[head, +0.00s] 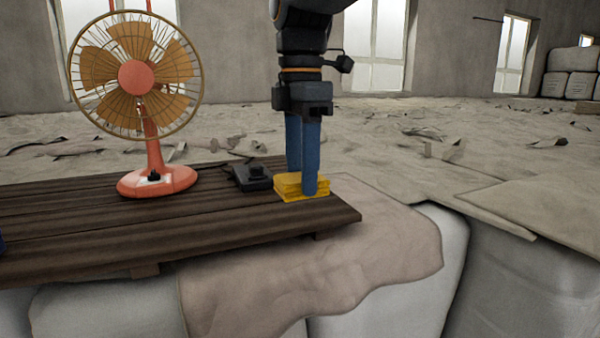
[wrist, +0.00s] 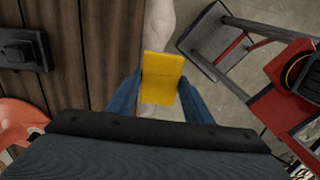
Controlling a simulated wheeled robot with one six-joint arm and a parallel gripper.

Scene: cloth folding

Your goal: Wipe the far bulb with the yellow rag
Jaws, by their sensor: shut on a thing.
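The yellow rag (head: 287,184) is a small folded pad over the right end of the dark plank platform (head: 150,228). My gripper (head: 302,180) points straight down with its blue fingers shut on the rag. In the wrist view the rag (wrist: 162,80) sits between the two blue fingers (wrist: 160,98), over the platform's edge. I cannot tell whether the rag touches the planks. No bulb can be made out in either view.
A black box with a knob (head: 252,176) lies just left of the rag; it also shows in the wrist view (wrist: 22,48). An orange fan (head: 150,178) stands farther left. Pale cloth (head: 320,260) drapes over bales in front. The planks' front middle is clear.

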